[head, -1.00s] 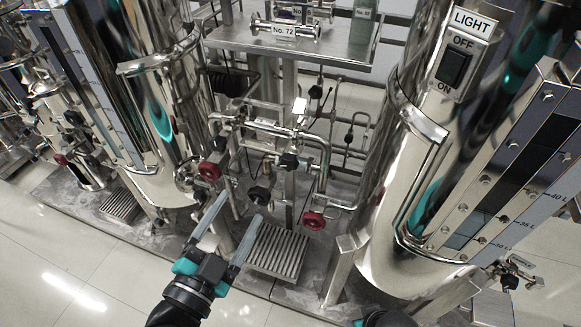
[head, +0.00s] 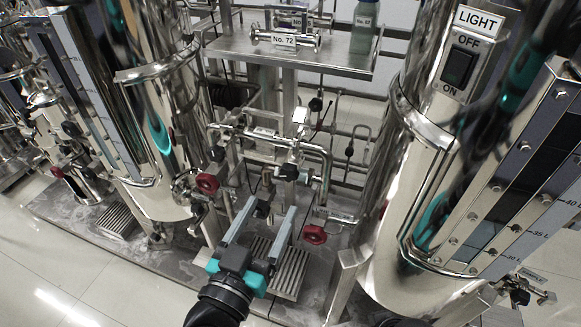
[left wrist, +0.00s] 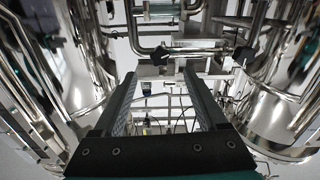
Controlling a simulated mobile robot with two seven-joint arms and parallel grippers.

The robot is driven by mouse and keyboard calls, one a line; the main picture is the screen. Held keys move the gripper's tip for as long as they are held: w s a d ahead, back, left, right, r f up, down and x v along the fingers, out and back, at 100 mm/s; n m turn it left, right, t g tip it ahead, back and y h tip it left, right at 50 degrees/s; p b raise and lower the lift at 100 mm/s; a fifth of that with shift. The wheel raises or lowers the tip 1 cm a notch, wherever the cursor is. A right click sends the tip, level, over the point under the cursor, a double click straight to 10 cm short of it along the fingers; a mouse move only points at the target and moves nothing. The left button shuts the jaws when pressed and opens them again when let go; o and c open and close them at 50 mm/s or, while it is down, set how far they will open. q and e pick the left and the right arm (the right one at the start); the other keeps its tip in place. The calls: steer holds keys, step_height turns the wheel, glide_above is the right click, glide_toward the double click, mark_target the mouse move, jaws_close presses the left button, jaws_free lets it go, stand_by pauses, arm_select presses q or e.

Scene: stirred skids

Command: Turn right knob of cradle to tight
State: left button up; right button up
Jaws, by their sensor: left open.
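No part is clearly recognisable as the cradle. A horizontal fitting labelled No. 72 (head: 284,40) lies on the steel shelf, with metal ends. Below the shelf, black knobs (head: 288,172) sit on the pipework between the tanks. In the left wrist view a black knob (left wrist: 243,55) shows on the right part of a pipe. I cannot tell which knob is the cradle's right one. My left gripper (head: 271,203) is open and empty, its fingers pointing toward the pipework from the front. In the left wrist view its fingers (left wrist: 162,75) are apart. My right gripper is not seen.
Red valve wheels (head: 207,184) (head: 314,234) flank the left gripper's fingers. Polished tanks stand left (head: 165,130) and right (head: 385,190). The steel shelf (head: 235,48) hangs above, with a bottle (head: 364,25). A ribbed grate (head: 290,272) lies below. Tiled floor (head: 60,270) is clear in front.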

mark_target(287, 176)
arm_select(q)
steer(key=x, duration=0.9)
steer(key=shift+b+x, duration=0.35)
steer(key=shift+x, duration=0.75)
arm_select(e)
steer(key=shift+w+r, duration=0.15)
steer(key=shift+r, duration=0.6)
arm_select(q)
steer(key=shift+c, duration=0.2)
jaws_close()
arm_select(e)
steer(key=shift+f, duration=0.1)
